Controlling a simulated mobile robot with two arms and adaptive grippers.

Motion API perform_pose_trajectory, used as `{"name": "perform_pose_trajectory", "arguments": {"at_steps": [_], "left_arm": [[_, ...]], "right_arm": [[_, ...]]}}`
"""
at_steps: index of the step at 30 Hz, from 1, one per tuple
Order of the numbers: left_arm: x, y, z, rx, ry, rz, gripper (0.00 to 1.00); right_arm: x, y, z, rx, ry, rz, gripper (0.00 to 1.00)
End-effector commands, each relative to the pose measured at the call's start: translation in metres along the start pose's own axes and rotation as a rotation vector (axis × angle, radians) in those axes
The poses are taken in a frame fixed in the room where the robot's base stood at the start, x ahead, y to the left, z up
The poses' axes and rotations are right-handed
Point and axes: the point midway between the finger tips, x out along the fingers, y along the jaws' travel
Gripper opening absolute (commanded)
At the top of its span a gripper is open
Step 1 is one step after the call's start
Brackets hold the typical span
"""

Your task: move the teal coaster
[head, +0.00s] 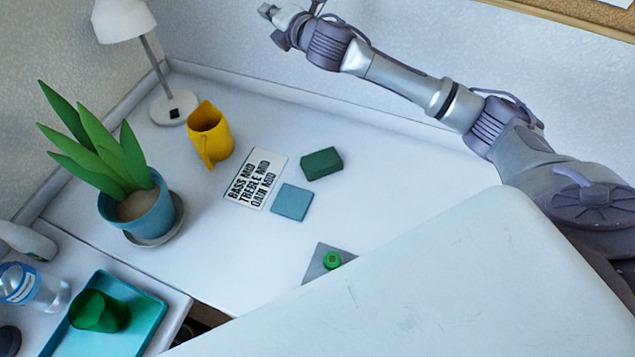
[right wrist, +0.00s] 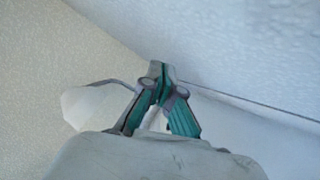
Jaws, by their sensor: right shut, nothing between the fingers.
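The teal coaster (head: 292,202) is a flat blue-teal square lying on the white table, beside a printed card and just in front of a dark green block. Nothing covers it. My right arm reaches across the back of the scene from the right. My right gripper (head: 270,12) is at the top edge of the head view, high and well apart from the coaster. In the right wrist view its teal-sided fingers (right wrist: 159,72) meet at the tips, shut and empty, against bare wall and a lamp shade. My left gripper is not in view.
A yellow mug (head: 209,133), lamp (head: 123,18) and potted plant (head: 140,208) stand left. The table's back right is clear.

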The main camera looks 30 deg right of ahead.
Motion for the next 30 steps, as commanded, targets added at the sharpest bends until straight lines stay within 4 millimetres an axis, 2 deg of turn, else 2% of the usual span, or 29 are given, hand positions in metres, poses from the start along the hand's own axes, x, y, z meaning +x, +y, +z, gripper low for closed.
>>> {"name": "perform_pose_trajectory", "arguments": {"at_steps": [3,6,9,11,14,17,18,20,22,24,27,30], "left_arm": [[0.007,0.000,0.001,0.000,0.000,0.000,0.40],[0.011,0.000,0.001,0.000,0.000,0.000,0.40],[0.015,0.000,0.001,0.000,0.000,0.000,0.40],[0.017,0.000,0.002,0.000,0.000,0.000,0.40],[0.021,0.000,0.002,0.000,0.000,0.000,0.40],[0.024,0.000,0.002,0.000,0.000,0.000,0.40],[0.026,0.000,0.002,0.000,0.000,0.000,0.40],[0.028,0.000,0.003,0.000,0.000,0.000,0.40],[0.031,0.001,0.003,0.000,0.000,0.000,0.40],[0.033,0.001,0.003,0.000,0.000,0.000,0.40],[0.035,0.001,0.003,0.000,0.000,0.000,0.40],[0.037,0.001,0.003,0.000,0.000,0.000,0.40]], "right_arm": [[-0.010,0.049,-0.018,-0.246,0.053,0.281,0.00],[-0.028,0.078,-0.048,-0.472,0.126,0.495,0.00],[-0.053,0.089,-0.086,-0.712,0.227,0.685,0.00],[-0.069,0.086,-0.110,-0.860,0.300,0.785,0.00],[-0.096,0.064,-0.148,-1.107,0.449,0.926,0.00],[-0.121,0.024,-0.178,-1.350,0.632,1.031,0.00],[-0.130,0.004,-0.186,-1.445,0.715,1.061,0.00],[-0.143,-0.030,-0.194,-1.581,0.850,1.092,0.00],[-0.157,-0.071,-0.194,-1.728,1.023,1.105,0.00],[-0.170,-0.109,-0.185,-1.852,1.199,1.095,0.00],[-0.185,-0.152,-0.166,-1.978,1.430,1.051,0.00],[-0.196,-0.179,-0.146,-2.049,1.603,0.995,0.00]]}}
